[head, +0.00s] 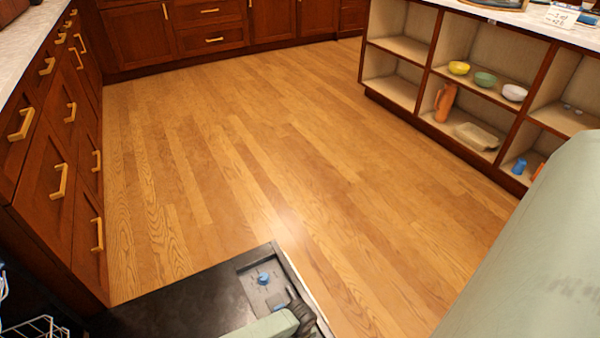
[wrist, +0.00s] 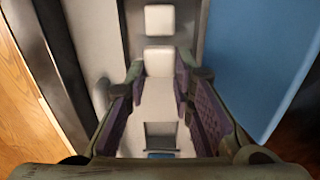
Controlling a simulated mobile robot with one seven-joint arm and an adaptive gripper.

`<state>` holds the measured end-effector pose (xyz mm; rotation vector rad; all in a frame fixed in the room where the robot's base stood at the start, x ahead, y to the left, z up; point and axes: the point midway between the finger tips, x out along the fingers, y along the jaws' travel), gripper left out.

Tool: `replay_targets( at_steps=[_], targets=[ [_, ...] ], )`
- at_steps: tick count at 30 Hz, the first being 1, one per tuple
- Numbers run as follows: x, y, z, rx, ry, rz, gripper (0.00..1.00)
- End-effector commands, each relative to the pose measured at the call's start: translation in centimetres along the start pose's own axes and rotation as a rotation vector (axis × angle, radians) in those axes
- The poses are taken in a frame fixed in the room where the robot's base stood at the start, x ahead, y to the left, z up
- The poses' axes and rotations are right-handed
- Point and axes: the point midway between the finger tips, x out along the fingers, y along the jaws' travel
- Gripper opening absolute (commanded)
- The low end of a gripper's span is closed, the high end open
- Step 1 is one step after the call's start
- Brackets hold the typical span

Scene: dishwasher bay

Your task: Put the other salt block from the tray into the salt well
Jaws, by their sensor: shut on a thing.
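My gripper shows in the wrist view (wrist: 158,72) with its purple-padded fingers closed on a white salt block (wrist: 158,60) between the tips. A second white block (wrist: 160,18) lies just beyond it on a dark grey strip (wrist: 134,25), which may be the tray. A square, dark-edged opening (wrist: 160,130) in the pale panel shows between the fingers, nearer the wrist; it may be the salt well. In the head view my gripper (head: 300,312) is low over the grey panel (head: 250,290) on the black door, its held block not visible.
A blue cap (head: 263,278) stands on the panel. A large blue surface (wrist: 250,60) borders the right of the wrist view. A wire rack (head: 35,328) is at lower left. Drawers line the left, open shelves (head: 445,75) the right; the wooden floor between is clear.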

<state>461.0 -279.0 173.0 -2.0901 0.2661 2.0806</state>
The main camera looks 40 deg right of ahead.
Motion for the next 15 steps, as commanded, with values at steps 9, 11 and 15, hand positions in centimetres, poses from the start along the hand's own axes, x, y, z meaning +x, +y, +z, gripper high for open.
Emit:
replay_targets(
  at_steps=[9,11,15],
  targets=[
    [0.39,-0.01,0.0,0.0,0.0,0.0,0.05],
    [0.46,-0.01,-0.01,0.0,0.0,0.0,0.05],
    [0.63,-0.01,0.0,0.0,0.0,-0.001,0.05]
  ],
)
